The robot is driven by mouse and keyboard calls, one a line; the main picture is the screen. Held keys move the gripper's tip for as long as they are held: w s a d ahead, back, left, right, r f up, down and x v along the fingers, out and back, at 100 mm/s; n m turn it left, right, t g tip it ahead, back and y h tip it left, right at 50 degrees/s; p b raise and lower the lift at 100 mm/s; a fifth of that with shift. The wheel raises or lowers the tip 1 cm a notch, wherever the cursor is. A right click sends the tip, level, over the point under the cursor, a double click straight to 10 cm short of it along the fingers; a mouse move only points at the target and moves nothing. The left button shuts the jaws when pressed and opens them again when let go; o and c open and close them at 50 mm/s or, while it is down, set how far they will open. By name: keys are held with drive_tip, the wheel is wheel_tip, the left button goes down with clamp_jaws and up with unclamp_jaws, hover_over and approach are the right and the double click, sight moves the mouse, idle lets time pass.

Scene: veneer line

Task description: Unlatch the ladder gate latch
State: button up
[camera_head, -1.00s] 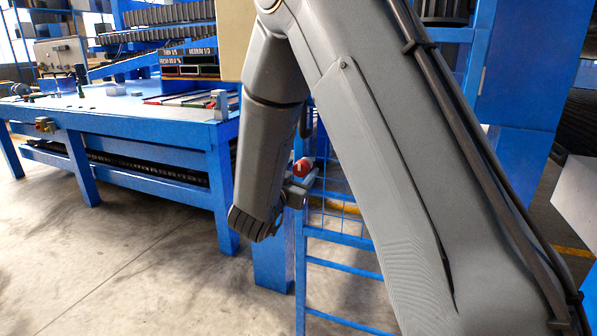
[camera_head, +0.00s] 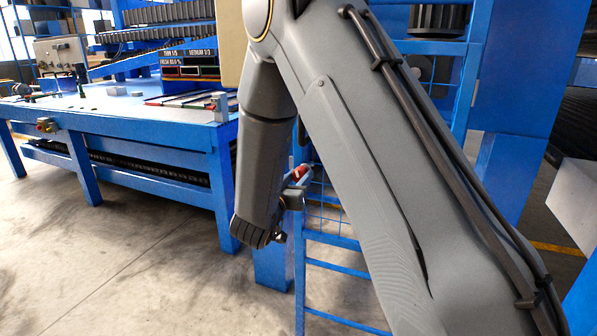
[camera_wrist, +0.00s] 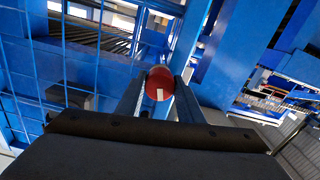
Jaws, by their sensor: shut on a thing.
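The ladder gate latch shows as a red knob (camera_wrist: 160,84) in the wrist view, with a small white mark on it. My gripper (camera_wrist: 159,92) is shut on this knob, one finger on each side. My arm hides much of the gate, and the fingers are not clear in the head view.
A blue workbench (camera_head: 150,126) with trays and small parts stands at the left. A blue cabinet (camera_head: 520,70) stands at the upper right. Bare concrete floor (camera_head: 130,260) lies open at the lower left.

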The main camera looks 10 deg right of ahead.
drive_tip(key=n+p, duration=0.5)
drive_tip(key=n, duration=0.1)
drive_tip(key=shift+a+r, duration=0.1)
drive_tip(key=shift+r, duration=0.05)
drive_tip(key=n+p, duration=0.3)
drive_tip(key=n, duration=0.3)
drive_tip(key=shift+w+p, duration=0.1)
drive_tip(key=shift+p, duration=0.2)
drive_tip(key=o, duration=1)
drive_tip(key=shift+o, duration=0.4)
